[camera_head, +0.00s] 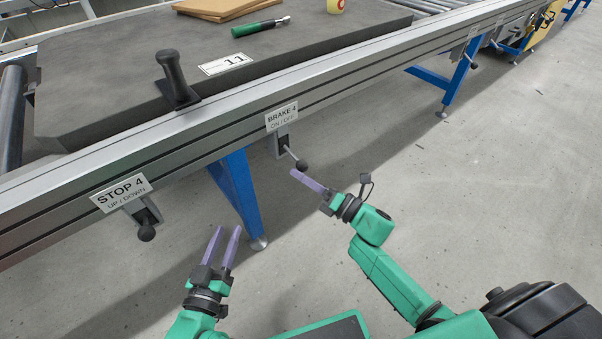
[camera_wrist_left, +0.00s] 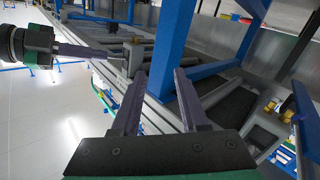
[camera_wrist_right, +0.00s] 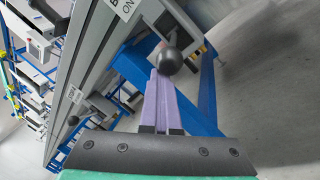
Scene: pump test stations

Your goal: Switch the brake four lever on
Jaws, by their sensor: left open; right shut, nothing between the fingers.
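The brake four lever (camera_head: 301,165) is a short rod with a black ball knob, under the "BRAKE 4 ON/OFF" label (camera_head: 281,116) on the conveyor's side rail. Its knob points outward and down to the right. My right gripper (camera_head: 293,172) is shut and empty, its purple fingertips close beside the knob. In the right wrist view the black knob (camera_wrist_right: 170,61) stands just beyond the closed fingertips (camera_wrist_right: 160,74); whether they touch I cannot tell. My left gripper (camera_head: 228,230) is open and empty, low in front of the rail, well apart from this lever.
The stop 4 lever (camera_head: 146,232) hangs below its own label (camera_head: 121,193) at left. A blue conveyor leg (camera_head: 238,195) stands between the two levers. A dark plate with an upright handle (camera_head: 174,76) and a green-handled tool (camera_head: 258,28) lies on the conveyor. The floor at right is clear.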

